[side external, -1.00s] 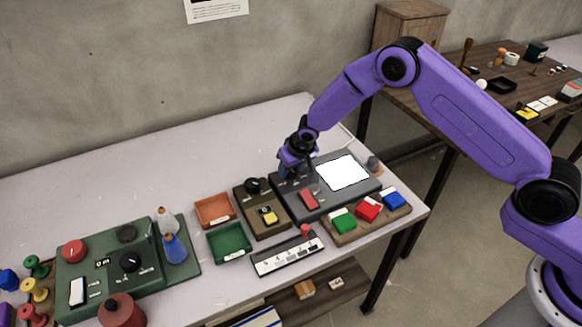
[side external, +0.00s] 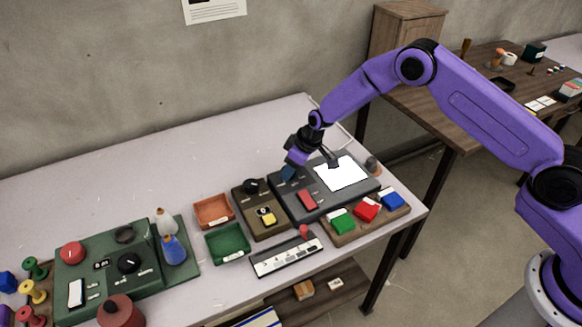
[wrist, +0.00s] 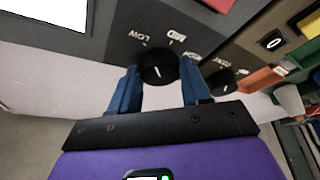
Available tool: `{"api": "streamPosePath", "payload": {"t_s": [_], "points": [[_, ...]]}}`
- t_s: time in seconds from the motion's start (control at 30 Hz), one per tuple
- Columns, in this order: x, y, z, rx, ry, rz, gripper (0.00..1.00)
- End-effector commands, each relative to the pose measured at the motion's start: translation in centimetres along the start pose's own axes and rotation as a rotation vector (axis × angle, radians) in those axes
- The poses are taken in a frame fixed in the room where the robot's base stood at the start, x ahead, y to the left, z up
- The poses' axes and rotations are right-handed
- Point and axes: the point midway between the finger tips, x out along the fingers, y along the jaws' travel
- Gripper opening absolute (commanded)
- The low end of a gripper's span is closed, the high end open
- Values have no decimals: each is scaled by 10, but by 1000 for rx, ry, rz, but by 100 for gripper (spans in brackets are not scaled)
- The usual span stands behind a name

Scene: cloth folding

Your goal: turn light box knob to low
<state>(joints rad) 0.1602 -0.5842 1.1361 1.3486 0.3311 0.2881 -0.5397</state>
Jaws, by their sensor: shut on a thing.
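The dark grey light box (side external: 335,209) lies on the table with its white lit panel (side external: 342,174) and a red switch (side external: 307,199). In the wrist view its black round knob (wrist: 158,67) sits between the two blue fingers of my gripper (wrist: 160,82). The gripper is shut on the knob. In the side view my gripper (side external: 289,172) hides the knob.
A wooden tray (side external: 372,223) with green, red and blue blocks is in front. Orange (side external: 213,198) and green (side external: 246,257) trays lie further left.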

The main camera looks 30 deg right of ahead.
Motion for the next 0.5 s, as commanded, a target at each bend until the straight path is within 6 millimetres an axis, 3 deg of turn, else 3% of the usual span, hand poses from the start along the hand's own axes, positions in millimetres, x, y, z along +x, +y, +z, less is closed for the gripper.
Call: {"api": "streamPosePath", "payload": {"t_s": [0.5], "points": [[0, 2, 0, -253, -3, -106, 16]]}}
